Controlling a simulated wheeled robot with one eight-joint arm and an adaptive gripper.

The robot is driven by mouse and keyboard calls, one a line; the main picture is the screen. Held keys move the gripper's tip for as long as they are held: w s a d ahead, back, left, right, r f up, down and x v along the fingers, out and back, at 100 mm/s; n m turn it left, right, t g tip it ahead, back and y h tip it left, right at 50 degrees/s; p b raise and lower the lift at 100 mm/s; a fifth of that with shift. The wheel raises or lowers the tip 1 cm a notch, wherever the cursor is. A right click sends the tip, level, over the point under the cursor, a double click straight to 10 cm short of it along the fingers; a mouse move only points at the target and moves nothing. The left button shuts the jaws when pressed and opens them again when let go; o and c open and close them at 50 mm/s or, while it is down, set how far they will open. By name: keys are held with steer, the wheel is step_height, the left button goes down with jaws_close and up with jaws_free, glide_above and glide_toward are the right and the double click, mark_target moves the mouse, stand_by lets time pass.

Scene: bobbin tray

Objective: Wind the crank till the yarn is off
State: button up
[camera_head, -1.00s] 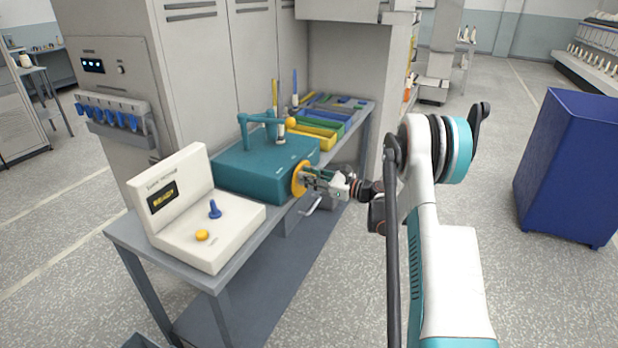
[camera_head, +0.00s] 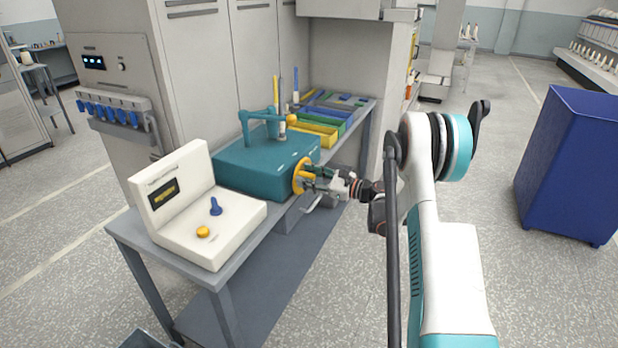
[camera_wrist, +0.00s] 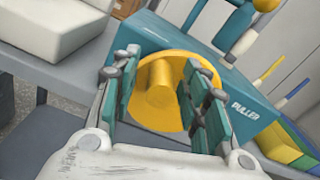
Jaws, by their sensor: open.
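The teal puller box (camera_head: 262,164) sits on the bench, with a round yellow crank disc (camera_head: 299,176) on its end face. In the wrist view a yellow knob (camera_wrist: 160,88) sticks out from the disc. My gripper (camera_head: 311,179) is at the disc; in the wrist view its open fingers (camera_wrist: 166,82) stand on either side of the knob, and I cannot tell whether they touch it. A teal arm (camera_head: 262,116) with an orange ball rises from the box top, beside a pale bobbin (camera_head: 282,131). I cannot make out any yarn on it.
A white console (camera_head: 205,222) with a blue lever and yellow button stands at the bench's near end. Coloured trays (camera_head: 325,127) lie behind the box. Grey cabinets back the bench. A blue bin (camera_head: 567,165) stands right, with open floor between.

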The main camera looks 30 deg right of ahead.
steer(key=v, duration=1.2)
